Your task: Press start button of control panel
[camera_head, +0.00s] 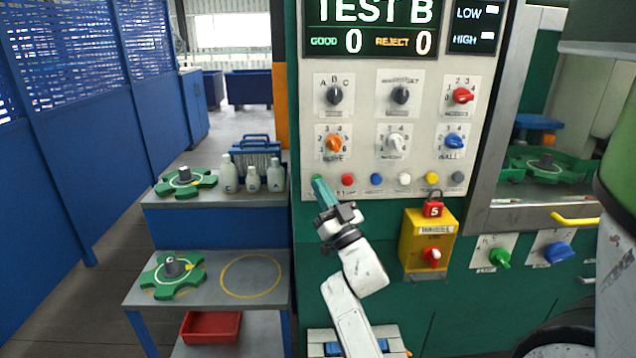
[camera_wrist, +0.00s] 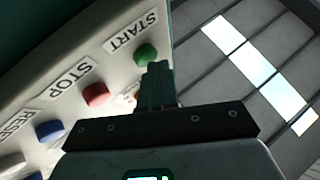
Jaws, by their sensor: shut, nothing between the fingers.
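The control panel (camera_head: 374,66) is a pale upright plate with a display, dials and a row of coloured buttons along its lower edge. The green start button (camera_wrist: 146,53) sits under its START label in the wrist view, beside the red stop button (camera_wrist: 96,94). My gripper (camera_head: 319,183) is shut and empty, its green fingers at the left end of the button row in the head view. In the wrist view the fingertips (camera_wrist: 158,66) overlap the lower edge of the green button. I cannot tell whether they touch it.
A blue button (camera_wrist: 49,131) is further along the row. A yellow box (camera_head: 415,247) with a red padlock (camera_head: 433,209) hangs below the panel. A grey shelf (camera_head: 215,287) with green fixtures stands left of my arm.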

